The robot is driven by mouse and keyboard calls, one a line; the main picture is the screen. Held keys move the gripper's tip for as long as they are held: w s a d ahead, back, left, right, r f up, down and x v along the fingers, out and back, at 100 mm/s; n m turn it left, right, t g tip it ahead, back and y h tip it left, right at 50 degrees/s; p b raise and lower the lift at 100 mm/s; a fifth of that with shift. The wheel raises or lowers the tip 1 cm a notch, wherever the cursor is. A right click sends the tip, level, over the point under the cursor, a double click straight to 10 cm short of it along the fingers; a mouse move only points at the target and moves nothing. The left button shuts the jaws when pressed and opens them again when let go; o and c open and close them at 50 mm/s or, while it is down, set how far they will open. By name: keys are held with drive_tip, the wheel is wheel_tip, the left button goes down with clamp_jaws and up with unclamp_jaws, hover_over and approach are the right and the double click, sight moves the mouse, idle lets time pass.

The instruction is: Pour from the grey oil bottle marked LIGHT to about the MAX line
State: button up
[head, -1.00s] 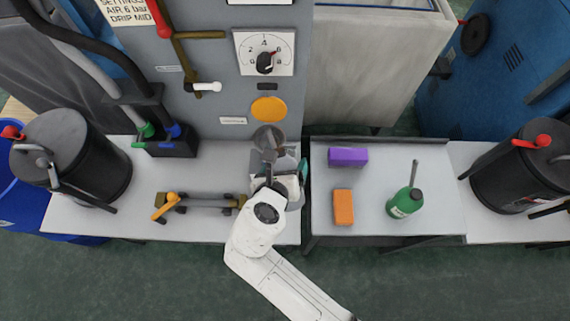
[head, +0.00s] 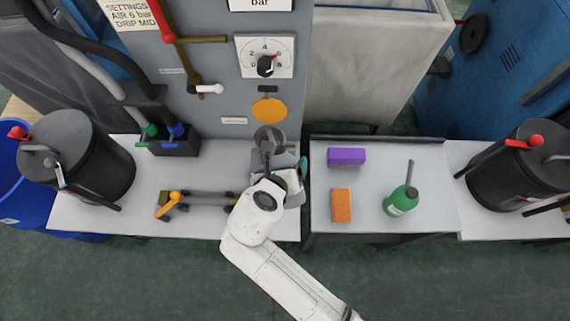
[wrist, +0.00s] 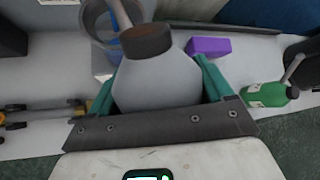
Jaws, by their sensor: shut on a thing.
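My gripper (wrist: 158,92) is shut on the grey bottle (wrist: 157,82), with a teal finger on each side of it. The bottle has a dark brown cap (wrist: 147,40) and a thin spout (wrist: 120,14). No LIGHT mark shows on the side in view. In the wrist view the spout overlaps a clear bluish cup (wrist: 100,22) beyond the bottle. In the head view the cup (head: 268,136) shows as a grey round shape against the panel, and my gripper (head: 284,176) is just in front of it. No MAX line or oil flow can be made out.
A green bottle (head: 402,202), an orange block (head: 342,206) and a purple block (head: 347,156) stand on the right table (head: 375,180). Black drums stand at both ends. A dial (head: 265,60) is above.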

drive_tip(key=shift+r, duration=0.1)
drive_tip(key=shift+r+g, duration=0.4)
idle(0.4)
drive_tip(key=shift+r+g, duration=0.35)
drive_tip(key=shift+g, duration=0.05)
idle(6.7)
